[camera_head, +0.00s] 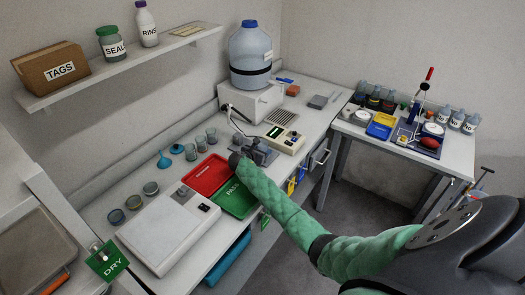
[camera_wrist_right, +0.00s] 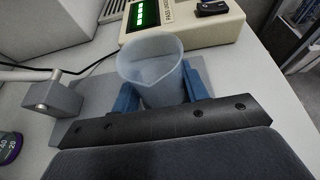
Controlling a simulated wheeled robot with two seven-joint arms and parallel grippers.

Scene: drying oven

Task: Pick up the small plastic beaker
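The small plastic beaker (camera_wrist_right: 152,68) is pale, translucent and has a pouring lip. In the right wrist view it looks empty and stands between the two blue fingers of my right gripper (camera_wrist_right: 162,97). The fingers lie against its sides with no clear gap, so the gripper looks shut on it. In the head view my right gripper (camera_head: 259,151) is at the far part of the bench, in front of the cream device, and hides most of the beaker. I cannot tell whether the beaker's base rests on the grey plate (camera_wrist_right: 97,95). My left gripper is not in view.
The cream device with a green display (camera_head: 284,138) stands just beyond the gripper. Red (camera_head: 207,173) and green (camera_head: 235,198) trays lie nearer, with several cups and a blue funnel (camera_head: 164,160) to their left. A metal arm with a cable (camera_wrist_right: 50,97) is close on the left.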

